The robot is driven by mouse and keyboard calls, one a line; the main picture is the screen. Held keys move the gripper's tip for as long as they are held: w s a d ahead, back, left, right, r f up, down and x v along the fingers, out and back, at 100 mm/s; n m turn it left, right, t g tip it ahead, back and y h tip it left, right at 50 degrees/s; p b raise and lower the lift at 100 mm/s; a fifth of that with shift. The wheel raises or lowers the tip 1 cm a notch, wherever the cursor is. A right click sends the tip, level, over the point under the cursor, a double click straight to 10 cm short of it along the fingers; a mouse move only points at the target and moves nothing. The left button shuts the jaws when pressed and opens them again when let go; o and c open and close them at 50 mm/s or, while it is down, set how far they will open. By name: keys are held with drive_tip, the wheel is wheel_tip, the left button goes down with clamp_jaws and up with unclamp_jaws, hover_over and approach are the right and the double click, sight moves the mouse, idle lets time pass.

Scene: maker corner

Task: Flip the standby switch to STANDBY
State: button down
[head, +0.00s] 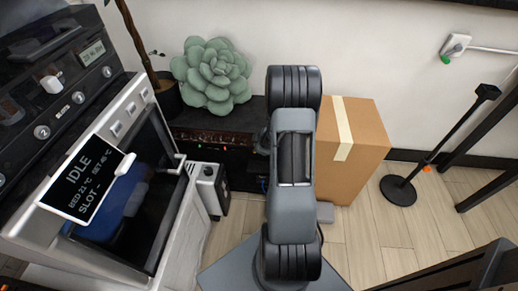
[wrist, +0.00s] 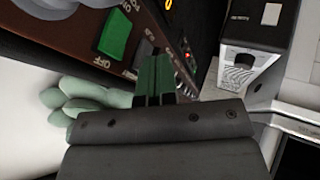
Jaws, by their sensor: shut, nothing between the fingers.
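In the wrist view, my gripper (wrist: 157,62) is shut and empty, its dark green fingertips close in front of a brown panel (wrist: 75,38). A green rocker switch (wrist: 115,35) sits on that panel, left of the fingertips. A grey part (wrist: 143,56) of the panel shows right beside the fingertips, partly hidden by them. I cannot read a STANDBY label or tell the switch's position, nor whether the fingers touch the panel. In the head view, the brown panel (head: 205,136) with small lights faces me below the plant; my arm hides the gripper.
A small black-and-white box (head: 208,186) stands right of the machine with the IDLE display (head: 85,180); it also shows in the wrist view (wrist: 250,45). A green plant (head: 212,74) is behind the panel. A cardboard box (head: 350,150) stands right of my arm.

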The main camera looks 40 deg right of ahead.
drive_tip(key=shift+w+d, duration=0.25)
drive_tip(key=shift+w+d+r+p, duration=0.15)
drive_tip(key=shift+w+d+p, duration=0.05)
drive_tip(key=shift+p, duration=0.3)
drive_tip(key=shift+r, duration=0.15)
drive_tip(key=shift+r+p, duration=0.65)
drive_tip(key=shift+p, duration=0.25)
